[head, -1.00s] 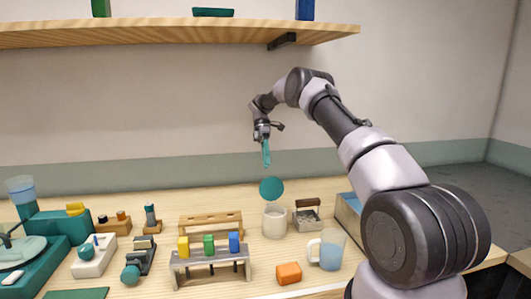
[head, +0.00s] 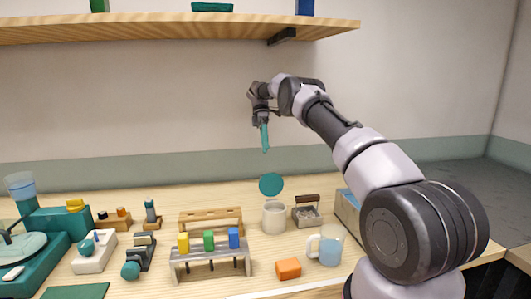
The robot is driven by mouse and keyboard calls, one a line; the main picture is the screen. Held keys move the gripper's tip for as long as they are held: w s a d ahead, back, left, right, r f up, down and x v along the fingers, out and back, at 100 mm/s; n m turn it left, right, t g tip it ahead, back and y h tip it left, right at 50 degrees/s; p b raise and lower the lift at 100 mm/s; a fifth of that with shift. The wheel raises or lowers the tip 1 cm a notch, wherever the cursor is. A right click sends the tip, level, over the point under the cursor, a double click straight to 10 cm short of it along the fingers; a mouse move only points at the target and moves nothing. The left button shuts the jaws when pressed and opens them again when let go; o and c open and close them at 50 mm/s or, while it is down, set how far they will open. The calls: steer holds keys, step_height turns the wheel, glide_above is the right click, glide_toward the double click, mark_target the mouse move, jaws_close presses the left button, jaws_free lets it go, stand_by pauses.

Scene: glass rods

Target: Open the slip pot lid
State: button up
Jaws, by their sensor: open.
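The slip pot (head: 274,219) is a small whitish cylinder on the table, right of the racks. Its round teal lid (head: 271,184) stands raised on edge above the pot's back rim, its flat face toward me. The pot's mouth looks uncovered. My gripper (head: 265,150) has teal fingers pointing down and hangs in the air above the lid, apart from it. The fingers overlap in this view, and nothing shows between them; my gripper is open. Whether the lid is joined to the pot by a hinge is too small to tell.
Right of the pot are a small dark-handled tray (head: 308,216) and a clear mug (head: 328,246) of blue liquid. An orange block (head: 288,268) lies in front. A wooden shelf (head: 180,33) hangs above.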

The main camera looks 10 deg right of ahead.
mark_target(270, 182)
steer(key=shift+s+r+t, duration=1.25)
steer(key=shift+s+t, duration=0.3)
steer(key=shift+t, duration=0.25)
steer(key=x, duration=1)
steer(key=shift+a+f, duration=0.3)
steer(key=shift+a, duration=0.05)
steer(key=shift+s, duration=0.1)
jaws_close()
